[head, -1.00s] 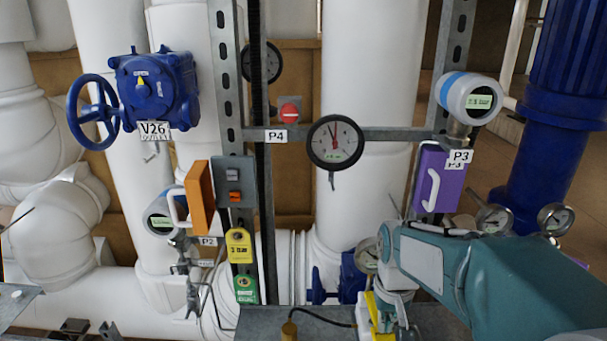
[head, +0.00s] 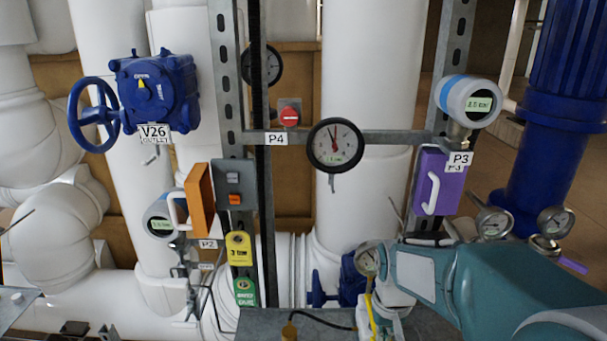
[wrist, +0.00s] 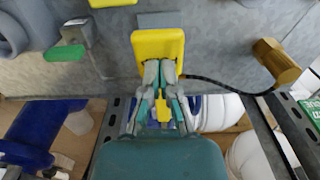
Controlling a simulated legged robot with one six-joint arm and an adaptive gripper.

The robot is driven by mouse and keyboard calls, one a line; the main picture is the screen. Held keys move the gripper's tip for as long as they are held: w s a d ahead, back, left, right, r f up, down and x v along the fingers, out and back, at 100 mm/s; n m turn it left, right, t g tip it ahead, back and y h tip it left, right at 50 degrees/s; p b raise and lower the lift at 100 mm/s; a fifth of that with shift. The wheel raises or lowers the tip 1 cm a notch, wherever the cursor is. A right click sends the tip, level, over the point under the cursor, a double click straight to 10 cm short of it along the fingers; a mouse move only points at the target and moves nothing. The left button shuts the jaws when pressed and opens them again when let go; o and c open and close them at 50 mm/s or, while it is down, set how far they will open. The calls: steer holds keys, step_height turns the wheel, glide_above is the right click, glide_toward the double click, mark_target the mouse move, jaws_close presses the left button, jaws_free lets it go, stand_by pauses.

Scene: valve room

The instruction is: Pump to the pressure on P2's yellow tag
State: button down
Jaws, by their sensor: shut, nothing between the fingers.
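The P2 gauge (head: 160,222) is a grey and blue transmitter at the left; its small screen is unreadable. The P2 label (head: 207,244) is beside it. A yellow tag (head: 238,248) hangs right of it above a green tag (head: 245,291); its figure is too small to read surely. A yellow part (head: 371,318), seemingly a pump handle, stands at the metal shelf; the wrist view shows its broad yellow plate (wrist: 158,45). My gripper (wrist: 159,74) is shut and empty, its fingertips close at the plate's near edge; I cannot tell whether they touch.
A brass fitting (head: 290,331) with a black hose lies on the shelf (head: 258,322). A green-handled valve (wrist: 66,53) is left of the yellow plate. A dial gauge (head: 335,145), purple box (head: 440,185) and P3 transmitter (head: 469,99) stand above my arm.

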steer(key=shift+f, duration=0.75)
steer(key=shift+r, duration=2.55)
stand_by(0.4)
